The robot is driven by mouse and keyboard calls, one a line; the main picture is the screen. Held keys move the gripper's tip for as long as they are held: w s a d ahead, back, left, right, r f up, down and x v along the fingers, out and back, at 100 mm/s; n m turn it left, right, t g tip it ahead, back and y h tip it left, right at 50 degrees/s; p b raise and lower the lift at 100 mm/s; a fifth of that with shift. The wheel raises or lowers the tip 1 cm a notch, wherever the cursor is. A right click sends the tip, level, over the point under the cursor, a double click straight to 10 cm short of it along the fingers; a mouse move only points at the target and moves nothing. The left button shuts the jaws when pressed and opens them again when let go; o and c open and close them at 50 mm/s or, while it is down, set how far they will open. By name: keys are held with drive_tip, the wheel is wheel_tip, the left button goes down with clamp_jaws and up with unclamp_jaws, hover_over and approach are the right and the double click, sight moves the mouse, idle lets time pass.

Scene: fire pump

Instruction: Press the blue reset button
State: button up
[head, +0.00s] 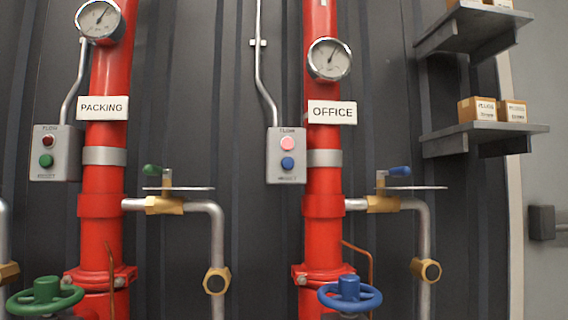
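The blue reset button (287,163) is the lower button on a grey control box (285,175) left of the red pipe labelled OFFICE (332,112). Above it on the same box is a pale pink, bright-looking round light (288,143), with small lettering that I cannot read fully. A second grey box (43,172) beside the PACKING pipe has a dark red light and a green button (46,161). My gripper is not in view.
Blue handwheel (349,294) and blue-handled valve (383,204) stick out at the OFFICE pipe. Green handwheel (45,296) and green-handled valve (166,205) stick out at the PACKING pipe. Shelves with small boxes (485,128) are at right. The space before the blue button looks clear.

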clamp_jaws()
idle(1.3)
